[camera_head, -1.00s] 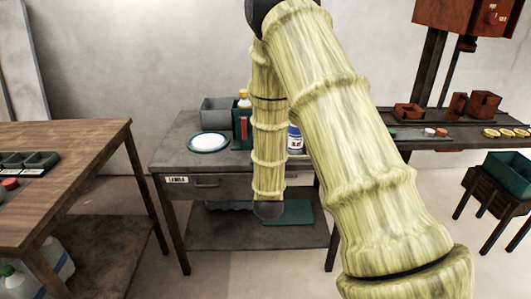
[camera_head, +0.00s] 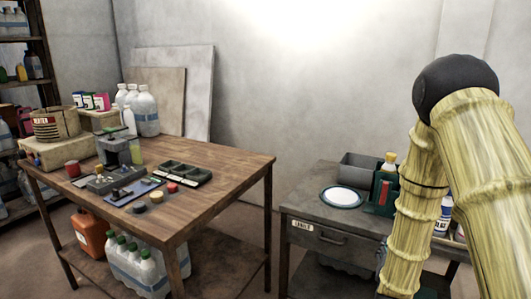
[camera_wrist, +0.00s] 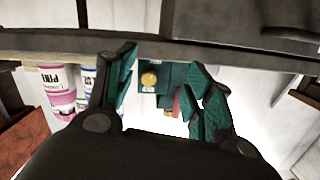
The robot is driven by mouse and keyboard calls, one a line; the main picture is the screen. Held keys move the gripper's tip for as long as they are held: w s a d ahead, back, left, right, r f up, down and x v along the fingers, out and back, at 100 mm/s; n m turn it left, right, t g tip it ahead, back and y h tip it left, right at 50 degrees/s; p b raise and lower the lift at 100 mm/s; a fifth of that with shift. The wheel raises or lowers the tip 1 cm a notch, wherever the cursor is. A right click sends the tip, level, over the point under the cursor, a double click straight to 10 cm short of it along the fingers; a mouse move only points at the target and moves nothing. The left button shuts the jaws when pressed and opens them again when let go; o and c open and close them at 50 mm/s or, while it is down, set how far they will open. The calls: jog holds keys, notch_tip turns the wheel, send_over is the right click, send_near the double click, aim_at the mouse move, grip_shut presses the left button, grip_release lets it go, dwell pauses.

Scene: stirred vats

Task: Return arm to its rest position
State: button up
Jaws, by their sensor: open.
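My arm, in a pale yellow ribbed sleeve, is bent at a dark elbow joint at the right of the head view. Its gripper end is out of sight there. In the wrist view my gripper (camera_wrist: 165,92) is open, with its teal-padded fingers apart and nothing held between them. Beyond the fingers show a green holder (camera_wrist: 150,72) with a yellow-capped bottle and a pink-labelled container (camera_wrist: 58,88). They look apart from the fingers, but the distance is hard to tell.
A grey table (camera_head: 310,208) with a drawer carries a white plate (camera_head: 343,197), a grey bin (camera_head: 362,168) and a green holder (camera_head: 380,192), beside my arm. A wooden table (camera_head: 225,165) at left holds a dark tray (camera_head: 180,173) and bottles. Floor shows between the tables.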

jog(key=s+a+f+n+g+y, duration=0.2)
jog(key=s+a+f+g, duration=0.15)
jog(key=s+f, duration=0.35)
jog(key=s+a+f+n+g+y, duration=0.1)
jog(key=s+a+f+g+y, duration=0.1)
jog(key=s+a+f, duration=0.6)
jog(key=s+a+f+n+g+y, duration=0.1)
jog(key=s+f+n+g+y, duration=0.2)
jog(key=f, duration=0.7)
jog(key=s+a+f+n+g, duration=0.1)
jog(key=s+a+f+g, duration=0.15)
jog(key=s, duration=0.55)
jog(key=s+a+f+g+y, duration=0.1)
jog(key=s+a+f+g, duration=0.15)
jog(key=s, duration=0.45)
jog(key=s+a+f+n+g, duration=0.1)
jog(key=s+a+f, duration=0.2)
jog(key=s, duration=0.5)
notch_tip(320, 180, up, 17)
jog(key=p, duration=1.7)
jog(key=shift+d+m, duration=0.3)
jog(key=shift+d, duration=0.05)
